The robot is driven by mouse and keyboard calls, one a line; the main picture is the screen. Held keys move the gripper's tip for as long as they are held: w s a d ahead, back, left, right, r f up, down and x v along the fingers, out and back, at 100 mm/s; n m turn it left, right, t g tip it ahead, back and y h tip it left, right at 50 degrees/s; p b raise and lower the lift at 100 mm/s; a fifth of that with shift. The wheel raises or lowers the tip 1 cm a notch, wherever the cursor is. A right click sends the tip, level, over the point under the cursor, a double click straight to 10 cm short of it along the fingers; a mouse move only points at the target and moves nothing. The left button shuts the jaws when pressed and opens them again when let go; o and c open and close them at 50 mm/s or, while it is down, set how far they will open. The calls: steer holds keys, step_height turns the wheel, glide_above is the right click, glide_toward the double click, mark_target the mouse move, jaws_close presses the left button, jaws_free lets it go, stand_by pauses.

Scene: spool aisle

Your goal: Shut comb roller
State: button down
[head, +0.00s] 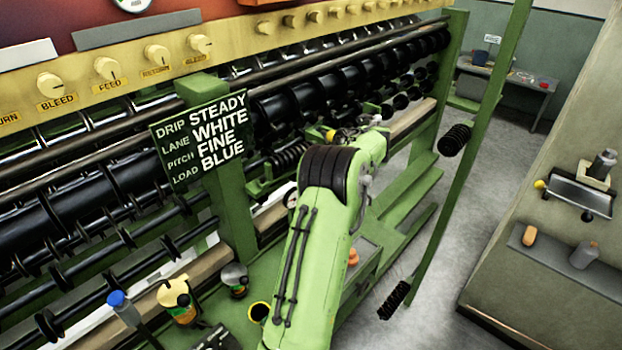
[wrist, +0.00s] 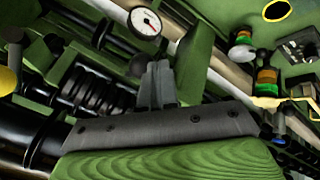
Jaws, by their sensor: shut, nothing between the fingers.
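Long black rollers with discs (head: 100,190) run along the machine in the head view; none can be told for certain as the comb roller. A black ribbed coil (head: 290,155) sits on a green bracket beside my arm. A similar ribbed coil (wrist: 88,90) shows in the wrist view, left of my gripper (wrist: 158,72). My gripper's grey fingers are together and empty. They overlap a dark round part behind them; contact cannot be told. In the head view, my arm hides the fingers.
A dark sign (head: 203,140) hangs on a green post. A white dial gauge (wrist: 145,23) is near my fingers. Bottles (head: 178,300) stand on the green ledge at front left. A thin green post (head: 465,130) rises right of my arm.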

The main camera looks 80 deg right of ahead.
steer(key=shift+w+d+p, duration=0.15)
steer(key=shift+d+p, duration=0.2)
steer(key=shift+d, duration=0.15)
steer(key=shift+w+d+p, duration=0.15)
steer(key=shift+d+p, duration=0.2)
steer(key=shift+d, duration=0.15)
steer(key=shift+w, duration=0.1)
